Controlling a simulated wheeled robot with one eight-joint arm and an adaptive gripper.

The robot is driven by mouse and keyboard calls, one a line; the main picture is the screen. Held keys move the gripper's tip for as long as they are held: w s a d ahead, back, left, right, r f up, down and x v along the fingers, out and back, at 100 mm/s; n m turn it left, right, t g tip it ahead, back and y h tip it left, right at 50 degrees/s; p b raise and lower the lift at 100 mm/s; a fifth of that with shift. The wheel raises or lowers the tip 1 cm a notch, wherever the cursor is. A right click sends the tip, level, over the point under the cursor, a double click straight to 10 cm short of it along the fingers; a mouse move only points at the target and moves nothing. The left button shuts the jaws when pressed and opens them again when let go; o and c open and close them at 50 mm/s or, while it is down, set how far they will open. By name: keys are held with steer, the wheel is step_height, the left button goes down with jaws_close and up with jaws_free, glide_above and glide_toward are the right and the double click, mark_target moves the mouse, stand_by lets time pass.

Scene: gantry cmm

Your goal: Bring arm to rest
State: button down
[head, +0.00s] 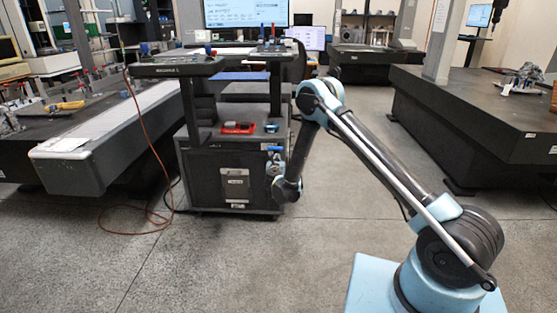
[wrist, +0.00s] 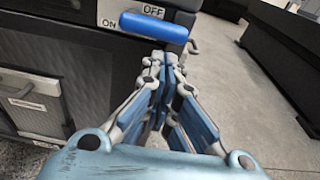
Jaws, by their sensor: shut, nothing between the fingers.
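My arm reaches out from the lower right in the head view, bent at a high elbow, with its forearm hanging down. My gripper (head: 275,168) is at its end, in front of the right side of the dark cart (head: 205,180). In the wrist view my gripper (wrist: 160,62) has its blue and grey fingers together and nothing between them. A blue cylinder-like handle (wrist: 153,27) on the cart, beside an ON/OFF label, lies just beyond the fingertips. I cannot tell whether the fingertips touch it.
A red item (head: 238,128) sits on the cart's shelf. A long granite table (head: 105,150) stands left, another dark table (head: 470,115) right. An orange cable (head: 150,150) hangs to the floor at left. The grey floor (head: 340,200) between cart and right table is clear.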

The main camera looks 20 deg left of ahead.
steer(key=f+v, duration=0.1)
steer(key=v, duration=0.4)
steer(key=w+d+r+m+g+h, duration=0.1)
steer(key=w+d+r+m+h, duration=0.3)
steer(key=d+r, duration=0.5)
steer(key=w+d+r+m+g+h, duration=0.1)
steer(key=w+d+r+m, duration=0.45)
steer(key=d, duration=0.55)
steer(key=s+d+r+m+g+h, duration=0.1)
steer(key=s+d+r+m, duration=0.25)
steer(key=d, duration=0.55)
steer(key=s+d+r+m+g+h, duration=0.1)
steer(key=s+d+r+m+g, duration=0.1)
steer(key=d+r+m, duration=0.45)
steer(key=s+d+r+m+g+h, duration=0.1)
steer(key=s+d+r+m, duration=0.15)
steer(key=d, duration=0.75)
steer(key=s+d+m+g, duration=0.4)
steer(key=s+d+m, duration=0.5)
steer(key=s+d, duration=0.9)
steer(key=s+f+m+g+y, duration=0.1)
steer(key=s+f+m, duration=0.2)
steer(key=s, duration=0.8)
steer(key=s+f+m+g+y, duration=0.2)
steer(key=s+m, duration=0.3)
steer(key=s, duration=0.6)
steer(key=shift+s+d+f+m, duration=0.4)
steer(key=shift+d+f, duration=0.1)
steer(key=shift+f, duration=0.3)
